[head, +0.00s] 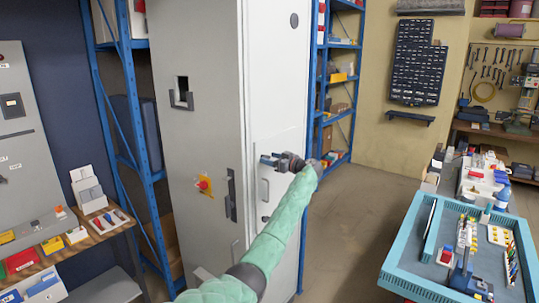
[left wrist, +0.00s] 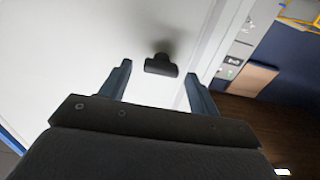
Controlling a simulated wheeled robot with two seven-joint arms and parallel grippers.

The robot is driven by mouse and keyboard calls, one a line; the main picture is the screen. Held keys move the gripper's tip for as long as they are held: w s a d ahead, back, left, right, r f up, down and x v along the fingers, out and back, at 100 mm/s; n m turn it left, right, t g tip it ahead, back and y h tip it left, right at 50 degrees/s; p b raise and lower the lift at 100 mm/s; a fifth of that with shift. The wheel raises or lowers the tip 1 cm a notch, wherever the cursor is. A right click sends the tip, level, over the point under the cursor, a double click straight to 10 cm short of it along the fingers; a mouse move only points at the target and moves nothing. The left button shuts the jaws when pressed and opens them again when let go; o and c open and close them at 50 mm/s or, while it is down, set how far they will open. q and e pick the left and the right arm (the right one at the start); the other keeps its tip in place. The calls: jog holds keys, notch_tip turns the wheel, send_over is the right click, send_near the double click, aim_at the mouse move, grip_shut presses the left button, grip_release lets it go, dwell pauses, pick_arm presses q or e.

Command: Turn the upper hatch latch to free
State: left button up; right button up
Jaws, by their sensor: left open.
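A tall grey cabinet (head: 200,130) has a pale hatch (head: 276,195) on its right-hand face. In the left wrist view a black T-shaped latch (left wrist: 161,66) stands out from the pale panel. It lies between the fingertips of my left gripper (left wrist: 157,70), beyond them, with a gap on each side. In the head view my left gripper (head: 267,160) is open at the upper part of the hatch and hides the upper latch there. A small dark lower latch (head: 265,218) shows near the hatch's bottom. My right gripper is not in view.
A hatch handle (head: 264,190) sits just below my left gripper. The cabinet front has a red knob (head: 203,185) and a dark long handle (head: 231,195). A blue-rimmed trolley (head: 395,262) stands at right; the floor (head: 345,220) between is clear.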

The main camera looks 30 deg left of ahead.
pick_arm(q)
jog(key=shift+a, duration=0.55)
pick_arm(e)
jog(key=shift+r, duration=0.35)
